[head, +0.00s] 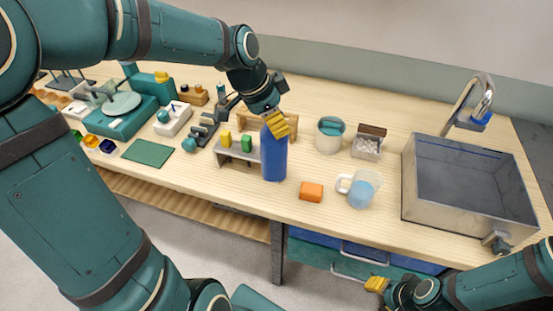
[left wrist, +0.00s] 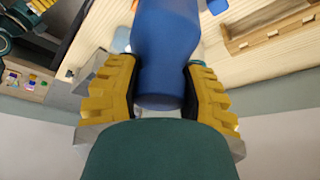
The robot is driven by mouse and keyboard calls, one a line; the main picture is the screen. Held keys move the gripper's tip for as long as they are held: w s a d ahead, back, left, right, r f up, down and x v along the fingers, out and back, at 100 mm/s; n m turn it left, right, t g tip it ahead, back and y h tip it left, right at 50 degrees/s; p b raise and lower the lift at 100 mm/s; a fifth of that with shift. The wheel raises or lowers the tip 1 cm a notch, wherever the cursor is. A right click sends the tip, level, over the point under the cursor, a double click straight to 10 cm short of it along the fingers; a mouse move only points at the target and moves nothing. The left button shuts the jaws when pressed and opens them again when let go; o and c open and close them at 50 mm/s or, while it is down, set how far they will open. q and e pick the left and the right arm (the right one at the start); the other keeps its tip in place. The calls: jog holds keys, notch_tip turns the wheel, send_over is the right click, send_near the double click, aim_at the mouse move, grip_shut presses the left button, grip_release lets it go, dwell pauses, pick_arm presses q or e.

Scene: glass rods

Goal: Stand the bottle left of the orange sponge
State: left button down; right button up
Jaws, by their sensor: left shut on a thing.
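A tall blue bottle (head: 273,158) is upright at the front middle of the table. My left gripper (head: 276,124) is shut on its upper part. In the left wrist view the bottle (left wrist: 166,50) lies between the yellow fingers of the gripper (left wrist: 163,95). I cannot tell whether the bottle's base touches the table. The orange sponge (head: 311,192) lies to the right of the bottle near the front edge, with a small gap between them. My right gripper (head: 377,285) is in front of the table at the lower right; its fingers are too small to read.
A jug of blue liquid (head: 360,189) stands just right of the sponge. A small grey stand (head: 236,154) with yellow and green blocks is close left of the bottle. A white container (head: 329,136) and a sink (head: 465,183) are further right. A wooden rack is behind the bottle.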

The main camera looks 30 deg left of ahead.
aim_at(264, 137)
pick_arm(q)
notch_tip(264, 137, down, 11)
jog(key=shift+w+r+b, duration=0.1)
jog(key=shift+r+b, duration=0.05)
jog(key=shift+b, duration=0.75)
jog(key=c, duration=0.6)
grip_release()
jog(key=shift+o, duration=0.2)
jog(key=p+v, duration=0.2)
jog(key=v, duration=1)
